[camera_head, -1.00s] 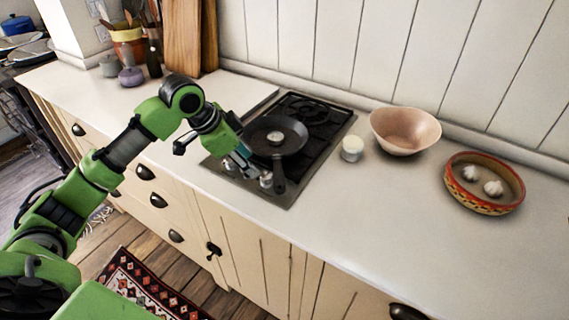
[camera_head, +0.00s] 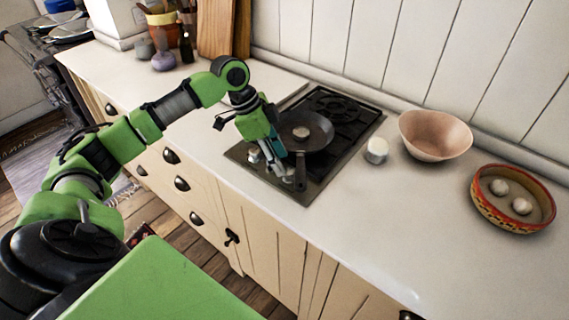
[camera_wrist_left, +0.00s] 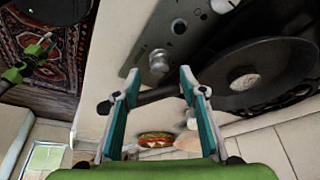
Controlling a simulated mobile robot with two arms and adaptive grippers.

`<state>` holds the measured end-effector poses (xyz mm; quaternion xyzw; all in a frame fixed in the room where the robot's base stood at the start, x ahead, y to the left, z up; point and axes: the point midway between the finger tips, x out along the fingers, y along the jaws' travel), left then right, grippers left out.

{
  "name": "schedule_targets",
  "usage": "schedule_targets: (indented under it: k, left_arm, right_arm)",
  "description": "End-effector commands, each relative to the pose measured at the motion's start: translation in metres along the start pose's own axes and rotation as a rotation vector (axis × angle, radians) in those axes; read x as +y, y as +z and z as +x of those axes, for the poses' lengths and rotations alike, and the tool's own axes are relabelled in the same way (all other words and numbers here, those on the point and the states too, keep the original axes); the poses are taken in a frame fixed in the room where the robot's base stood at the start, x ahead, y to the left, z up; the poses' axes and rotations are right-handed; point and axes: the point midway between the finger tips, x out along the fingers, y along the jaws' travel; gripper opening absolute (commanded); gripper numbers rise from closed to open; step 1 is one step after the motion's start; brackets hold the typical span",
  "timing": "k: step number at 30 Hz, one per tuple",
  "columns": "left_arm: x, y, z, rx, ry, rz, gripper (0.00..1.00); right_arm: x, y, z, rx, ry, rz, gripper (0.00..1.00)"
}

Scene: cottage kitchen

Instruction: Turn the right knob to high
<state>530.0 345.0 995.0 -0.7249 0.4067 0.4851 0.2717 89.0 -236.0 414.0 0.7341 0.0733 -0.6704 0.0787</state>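The right knob (camera_wrist_left: 158,62), a silver round knob, sits on the stove's front strip in the left wrist view, just beyond my left fingertips. Another knob (camera_wrist_left: 179,26) sits farther along the strip. My left gripper (camera_head: 278,174) is over the front of the stove (camera_head: 308,192), pointing down; in the left wrist view (camera_wrist_left: 157,80) its two fingers are spread with the knob between and ahead of the tips, apparently untouched. In the head view the fingers partly hide the knobs. The knob's setting cannot be read. My right gripper is not in view.
A dark frying pan (camera_head: 318,142) stands on the stove; its handle (camera_wrist_left: 150,97) reaches over the front strip close to my left fingers. A white jar (camera_head: 376,150), a pink bowl (camera_head: 435,148) and a patterned dish (camera_head: 480,214) with garlic stand on the right. The front counter is clear.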

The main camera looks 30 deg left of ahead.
Motion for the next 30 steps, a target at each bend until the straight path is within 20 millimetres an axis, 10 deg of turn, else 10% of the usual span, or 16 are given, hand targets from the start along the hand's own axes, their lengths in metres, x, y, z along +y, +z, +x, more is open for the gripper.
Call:
schedule_targets:
  k: [18,23,30]
  left_arm:
    - [0.000,0.000,0.035,0.000,-0.001,0.000,0.38]
    - [0.000,0.000,0.035,0.000,-0.001,0.000,0.00]
    - [0.000,0.000,0.034,0.000,-0.004,-0.008,0.00]
  right_arm:
    - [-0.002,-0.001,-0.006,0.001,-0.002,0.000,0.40]
    - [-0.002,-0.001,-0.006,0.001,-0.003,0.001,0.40]
    - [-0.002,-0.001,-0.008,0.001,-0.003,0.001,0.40]
